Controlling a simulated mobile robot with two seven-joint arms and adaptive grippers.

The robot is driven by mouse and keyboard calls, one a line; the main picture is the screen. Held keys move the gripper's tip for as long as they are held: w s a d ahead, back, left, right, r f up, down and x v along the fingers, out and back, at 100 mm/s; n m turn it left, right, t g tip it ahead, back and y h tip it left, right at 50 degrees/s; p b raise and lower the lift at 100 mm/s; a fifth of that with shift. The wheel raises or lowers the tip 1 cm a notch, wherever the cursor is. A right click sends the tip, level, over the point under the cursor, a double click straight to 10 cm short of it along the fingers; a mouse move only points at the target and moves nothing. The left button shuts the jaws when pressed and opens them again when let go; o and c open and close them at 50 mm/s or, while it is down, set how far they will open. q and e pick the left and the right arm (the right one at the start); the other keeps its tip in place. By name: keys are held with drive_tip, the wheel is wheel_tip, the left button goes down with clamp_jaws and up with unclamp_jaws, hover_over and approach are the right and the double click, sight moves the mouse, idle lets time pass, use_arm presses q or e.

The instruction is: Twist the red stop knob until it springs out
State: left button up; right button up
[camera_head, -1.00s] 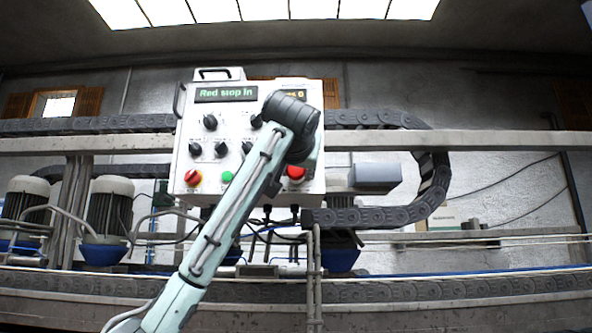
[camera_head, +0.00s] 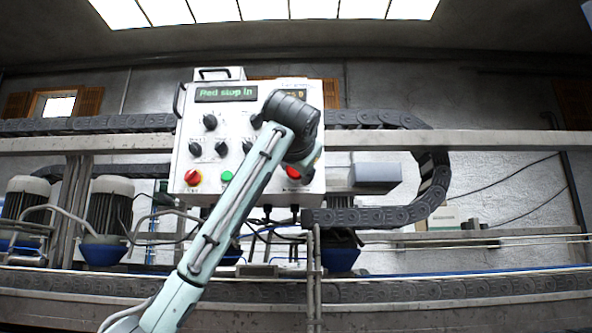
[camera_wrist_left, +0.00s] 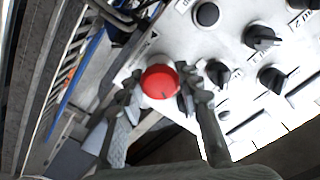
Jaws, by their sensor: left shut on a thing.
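The red stop knob (camera_wrist_left: 160,82) sits on the light control panel in the left wrist view. My left gripper (camera_wrist_left: 161,95) has one finger on each side of it and is shut on it. In the head view my left arm crosses the panel, and the red knob (camera_head: 293,172) at the panel's lower right is partly hidden behind the wrist. The contact itself is hidden in the head view. The panel's display (camera_head: 226,93) reads "Red stop in". My right gripper is not in view.
The control panel (camera_head: 183,150) also carries a second red knob (camera_head: 192,178) at lower left, a green button (camera_head: 227,176) and several black knobs (camera_head: 210,121). A grey box (camera_head: 375,176) and a cable chain (camera_head: 435,180) lie right of the panel. Cables hang below.

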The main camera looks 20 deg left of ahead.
use_arm(q)
drive_tip(key=shift+m, duration=1.3)
drive_tip(key=o, duration=1.2)
drive_tip(key=shift+s, duration=0.1)
drive_tip(key=v, duration=1.2)
